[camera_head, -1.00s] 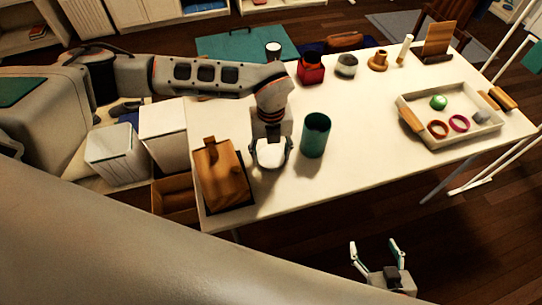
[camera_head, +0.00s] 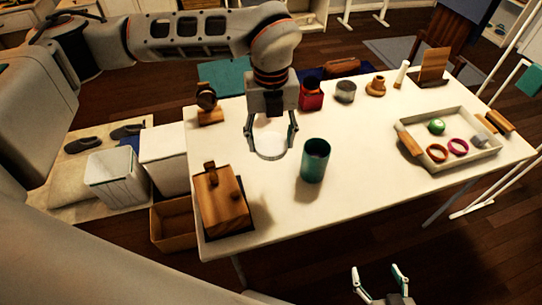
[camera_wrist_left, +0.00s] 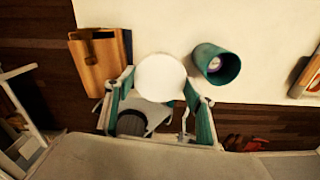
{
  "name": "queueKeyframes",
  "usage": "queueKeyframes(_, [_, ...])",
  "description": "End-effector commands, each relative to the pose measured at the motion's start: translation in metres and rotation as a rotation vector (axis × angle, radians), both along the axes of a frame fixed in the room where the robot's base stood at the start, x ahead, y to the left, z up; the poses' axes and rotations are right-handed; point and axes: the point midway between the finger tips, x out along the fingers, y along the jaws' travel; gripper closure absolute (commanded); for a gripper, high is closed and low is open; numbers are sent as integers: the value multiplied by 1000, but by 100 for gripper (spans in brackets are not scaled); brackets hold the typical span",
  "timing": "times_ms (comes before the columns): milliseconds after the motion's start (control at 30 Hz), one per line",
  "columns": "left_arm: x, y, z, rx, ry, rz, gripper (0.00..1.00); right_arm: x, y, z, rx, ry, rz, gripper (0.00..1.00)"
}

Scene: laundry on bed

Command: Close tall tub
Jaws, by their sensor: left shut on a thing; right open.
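The tall tub is an open teal cylinder (camera_head: 315,162) standing upright on the white table; the left wrist view shows it too (camera_wrist_left: 217,64), with something small and pale inside. My left gripper (camera_head: 270,150) is shut on a round white lid (camera_head: 270,143), held flat between its fingers. In the head view the lid is left of the tub and apart from it. In the left wrist view the lid (camera_wrist_left: 160,78) is also left of the tub's mouth. My right gripper (camera_head: 382,271) is open and empty, low at the bottom edge of the head view, off the table's front.
A wooden box (camera_head: 221,207) stands at the table's left front corner. A red container (camera_head: 311,98) and grey pot (camera_head: 345,90) stand behind the tub. A tray (camera_head: 468,157) with rings and a green ball lies right. Table between tub and tray is clear.

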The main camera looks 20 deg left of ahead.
Motion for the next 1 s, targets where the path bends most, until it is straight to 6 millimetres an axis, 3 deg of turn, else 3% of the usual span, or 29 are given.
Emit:
queueKeyframes(100, [0, 0, 19, 0, -1, -1, 55, 0, 0, -1, 0, 0, 0, 31])
queueKeyframes(300, [0, 0, 33, 1, 0, -1, 55, 0, 0, -1, 0, 1, 0, 31])
queueKeyframes(800, [0, 0, 35, 0, 1, -16, 55, -1, 0, -3, -1, 5, 0, 31])
queueKeyframes(1000, [-1, 7, 37, 0, 1, -229, 55, -1, 0, -3, -1, 5, 0, 31])
